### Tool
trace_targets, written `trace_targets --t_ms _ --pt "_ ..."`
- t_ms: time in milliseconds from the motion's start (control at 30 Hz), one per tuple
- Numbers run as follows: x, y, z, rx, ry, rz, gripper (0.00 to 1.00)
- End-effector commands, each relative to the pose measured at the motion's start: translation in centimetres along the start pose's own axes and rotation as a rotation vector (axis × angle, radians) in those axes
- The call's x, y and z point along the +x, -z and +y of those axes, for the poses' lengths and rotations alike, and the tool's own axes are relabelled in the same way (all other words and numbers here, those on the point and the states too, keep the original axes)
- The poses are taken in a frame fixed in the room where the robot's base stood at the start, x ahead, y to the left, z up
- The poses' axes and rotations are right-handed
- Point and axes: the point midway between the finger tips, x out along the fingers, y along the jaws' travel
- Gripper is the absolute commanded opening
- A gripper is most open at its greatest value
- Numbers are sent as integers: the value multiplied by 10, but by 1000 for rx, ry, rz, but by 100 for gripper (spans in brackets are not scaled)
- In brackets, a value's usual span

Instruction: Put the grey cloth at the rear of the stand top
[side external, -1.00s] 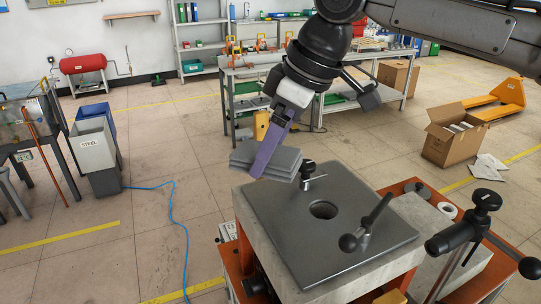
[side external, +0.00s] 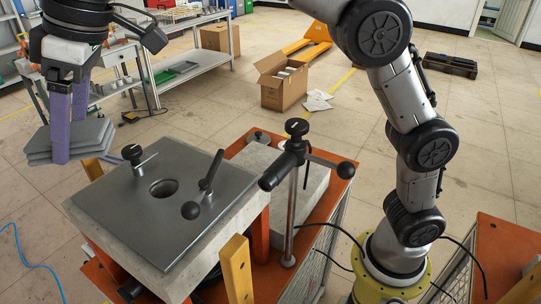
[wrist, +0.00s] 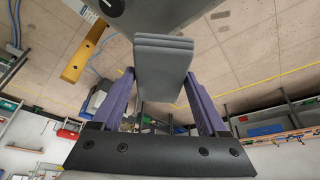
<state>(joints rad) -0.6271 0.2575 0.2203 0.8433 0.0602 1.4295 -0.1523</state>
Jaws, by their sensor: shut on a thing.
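The grey cloth (side external: 92,136), a folded stack of several layers, is held flat in the air. In the side view it shows at the left, by the far left side of the stand top (side external: 115,215), a dark plate with a round hole. My gripper (side external: 62,152) points down with its purple fingers shut on the cloth. In the wrist view the cloth (wrist: 163,60) sits between the two fingers and sticks out past their tips. The stand top's edge (wrist: 150,20) shows beyond it. The height gap between cloth and plate is hard to judge.
A black-knobbed clamp (side external: 138,158) stands at the plate's far edge, and a ball-ended lever (side external: 205,180) rises right of the hole. A taller post with handles (side external: 292,165) stands to the right. The plate's left and front areas are bare.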

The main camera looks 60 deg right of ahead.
Motion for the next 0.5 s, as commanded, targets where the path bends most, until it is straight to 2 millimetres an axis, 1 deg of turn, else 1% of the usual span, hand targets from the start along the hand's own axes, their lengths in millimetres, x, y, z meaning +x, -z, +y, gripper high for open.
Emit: trace_targets --t_ms 133,167,367,467,500 --pt "-18 8 0 0 0 1 32" --pt "-20 7 5 10 -5 -2 32" --pt "-28 -10 48 104 -43 -2 32" --pt "-35 -21 74 166 -68 -2 32" --pt "-38 -28 87 196 -80 -3 32"
